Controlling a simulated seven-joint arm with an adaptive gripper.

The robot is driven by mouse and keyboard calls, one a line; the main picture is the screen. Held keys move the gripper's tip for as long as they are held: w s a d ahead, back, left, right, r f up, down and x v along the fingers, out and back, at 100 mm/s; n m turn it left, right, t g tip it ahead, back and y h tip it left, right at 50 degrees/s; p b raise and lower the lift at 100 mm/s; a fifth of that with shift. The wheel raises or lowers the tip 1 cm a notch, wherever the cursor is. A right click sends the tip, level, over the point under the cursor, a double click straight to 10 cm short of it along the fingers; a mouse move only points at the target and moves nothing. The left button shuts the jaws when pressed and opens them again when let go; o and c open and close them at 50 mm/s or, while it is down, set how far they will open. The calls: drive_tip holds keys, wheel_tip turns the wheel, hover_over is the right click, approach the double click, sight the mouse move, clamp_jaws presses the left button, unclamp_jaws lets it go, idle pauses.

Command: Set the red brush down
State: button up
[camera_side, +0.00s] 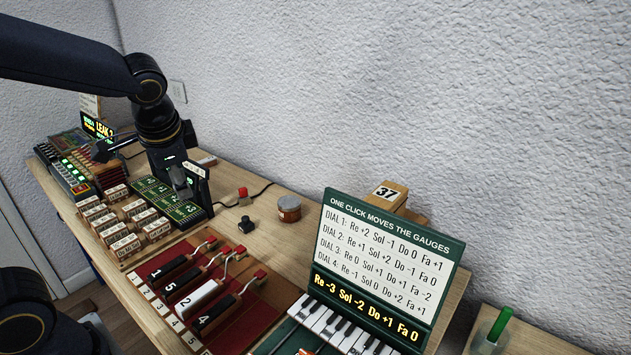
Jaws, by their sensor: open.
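I cannot make out a red brush for certain in the side view. My gripper (184,180) points down at the back left of the bench, in front of the wall. It is open, and I see nothing held in it. It is close to a green panel with lit markings (158,194); I cannot tell whether they touch. A small reddish-brown piece (207,161) lies just behind the gripper, too small to identify. A small block with a red top (244,196) stands to the right of the gripper.
Labelled blocks (123,222) fill the left. A green sign (380,262) stands at the right above piano keys (335,325).

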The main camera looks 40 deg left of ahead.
drive_tip(key=s+d+r+n+t+h, duration=0.1)
drive_tip(key=s+d+n+h, duration=0.3)
drive_tip(key=s+d, duration=0.4)
drive_tip(key=shift+s+r+n+t, duration=0.35)
drive_tip(key=shift+s+t, duration=0.15)
drive_tip(key=shift+t, duration=0.3)
